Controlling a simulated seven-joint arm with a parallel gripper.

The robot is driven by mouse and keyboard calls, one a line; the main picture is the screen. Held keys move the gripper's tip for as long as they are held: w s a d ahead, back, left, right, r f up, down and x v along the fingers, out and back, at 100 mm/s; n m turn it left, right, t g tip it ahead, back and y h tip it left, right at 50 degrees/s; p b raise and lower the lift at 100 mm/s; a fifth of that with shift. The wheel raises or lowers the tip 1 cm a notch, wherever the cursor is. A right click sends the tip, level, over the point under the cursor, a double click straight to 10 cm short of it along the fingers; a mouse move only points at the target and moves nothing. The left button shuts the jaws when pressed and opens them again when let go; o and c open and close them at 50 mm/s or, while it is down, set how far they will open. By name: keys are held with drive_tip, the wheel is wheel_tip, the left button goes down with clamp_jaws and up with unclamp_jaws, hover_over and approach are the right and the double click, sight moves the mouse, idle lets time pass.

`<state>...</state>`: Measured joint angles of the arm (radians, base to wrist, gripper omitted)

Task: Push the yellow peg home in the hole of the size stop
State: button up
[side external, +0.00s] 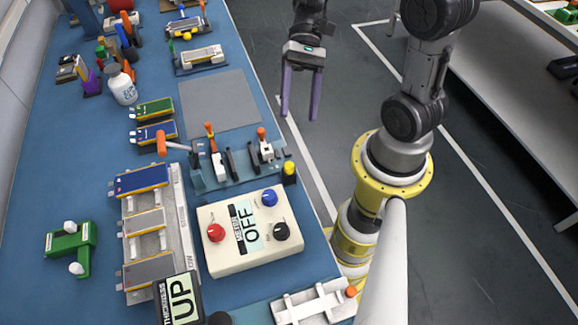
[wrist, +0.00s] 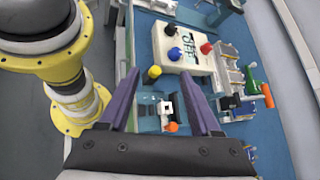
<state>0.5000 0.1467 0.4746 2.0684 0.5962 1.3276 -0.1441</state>
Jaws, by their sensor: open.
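A yellow peg (side external: 289,168) stands upright at the right edge of the blue table, its yellow head above a black lower part. It also shows in the wrist view (wrist: 154,72), between my fingertips in the picture but well beyond them. Beside it is a small fixture with a white block and an orange knob (side external: 265,148); I cannot tell whether this is the size stop. The hole and how deep the peg sits are not visible. My gripper (side external: 299,115) is open and empty, purple fingers pointing down, raised beyond the table edge. It also shows in the wrist view (wrist: 161,72).
A cream control box (side external: 232,262) with red, blue and black knobs and an OFF display stands close to the peg. An orange-handled toggle clamp (side external: 215,150) stands to its left. A grey mat (side external: 218,103) is bare. Pouch cells in trays (side external: 180,215) line the left.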

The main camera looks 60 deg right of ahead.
wheel_tip(320, 180, down, 6)
drive_tip(key=d+m+t+y, duration=0.2)
drive_tip(key=m+y, duration=0.3)
drive_tip(key=m+t+y, duration=0.2)
drive_tip(key=m+t, duration=0.2)
drive_tip(key=m, duration=0.1)
approach(286, 170)
drive_tip(key=a, duration=0.6)
drive_tip(key=shift+w+a+f, duration=0.25)
drive_tip(key=shift+w+a, duration=0.1)
drive_tip(key=shift+w, duration=0.05)
drive_tip(key=shift+w+a+r, duration=0.1)
drive_tip(key=shift+w+a, duration=0.05)
drive_tip(key=shift+a, duration=1.15)
drive_tip(key=shift+w+a+r, duration=0.1)
drive_tip(key=shift+w+a, duration=0.05)
drive_tip(key=shift+a, duration=1.15)
clamp_jaws()
